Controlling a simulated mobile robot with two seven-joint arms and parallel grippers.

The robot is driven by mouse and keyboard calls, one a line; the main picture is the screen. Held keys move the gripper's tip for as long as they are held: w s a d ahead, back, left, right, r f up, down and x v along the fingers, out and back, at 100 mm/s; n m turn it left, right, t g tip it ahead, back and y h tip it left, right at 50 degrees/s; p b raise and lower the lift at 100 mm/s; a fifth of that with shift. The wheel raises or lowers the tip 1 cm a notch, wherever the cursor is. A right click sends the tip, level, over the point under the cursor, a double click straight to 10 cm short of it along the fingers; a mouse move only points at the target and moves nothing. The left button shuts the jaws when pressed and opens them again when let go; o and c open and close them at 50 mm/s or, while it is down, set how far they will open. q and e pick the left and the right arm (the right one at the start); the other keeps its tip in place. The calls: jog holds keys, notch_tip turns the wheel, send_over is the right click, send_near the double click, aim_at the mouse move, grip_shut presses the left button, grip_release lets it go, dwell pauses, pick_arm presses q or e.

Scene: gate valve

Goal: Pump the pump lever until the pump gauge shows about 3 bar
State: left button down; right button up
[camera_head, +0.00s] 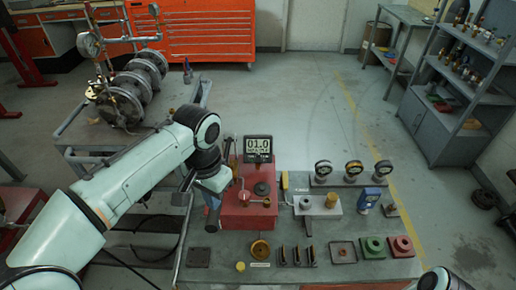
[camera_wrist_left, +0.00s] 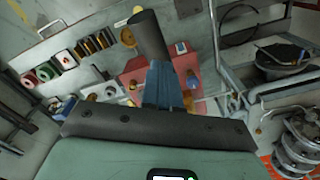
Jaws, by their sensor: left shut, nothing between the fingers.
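The red pump (camera_head: 248,212) stands on the grey bench, with a dark digital gauge (camera_head: 258,146) behind it that reads 01.0. It also shows in the left wrist view as a red block (camera_wrist_left: 136,72). My left gripper (camera_head: 212,207) is beside the pump's left edge, pointing down. In the left wrist view its blue fingers (camera_wrist_left: 161,86) are shut. A dark cylinder (camera_wrist_left: 150,36), which looks like the pump lever's grip, lies just beyond the fingertips; I cannot tell whether they touch. The rest of the lever is hard to make out. My right gripper is out of view.
Several small gauges (camera_head: 354,168) stand right of the pump. A green block (camera_head: 372,248) and a red block (camera_head: 401,246) sit at the bench's right end. A cart with valve piping (camera_head: 140,85) stands behind my left arm. Open floor lies behind the bench.

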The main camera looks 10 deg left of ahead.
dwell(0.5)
pick_arm(q)
jog(key=shift+f+b, duration=1.85)
jog(key=shift+f, duration=1.25)
notch_tip(320, 180, down, 5)
jog(key=b, duration=0.3)
jog(key=shift+r, duration=0.1)
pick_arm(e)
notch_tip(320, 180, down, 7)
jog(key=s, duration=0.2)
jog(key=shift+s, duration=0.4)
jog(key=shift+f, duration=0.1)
pick_arm(q)
notch_tip(320, 180, up, 11)
jog(key=p, duration=0.9)
jog(key=shift+w+r, duration=0.1)
jog(key=shift+r, duration=0.1)
jog(key=shift+f, duration=0.2)
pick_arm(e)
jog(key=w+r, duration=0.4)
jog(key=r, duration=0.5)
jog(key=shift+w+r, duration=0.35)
pick_arm(q)
jog(key=shift+s, duration=0.2)
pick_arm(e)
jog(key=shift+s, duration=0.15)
pick_arm(q)
jog(key=shift+w, duration=0.1)
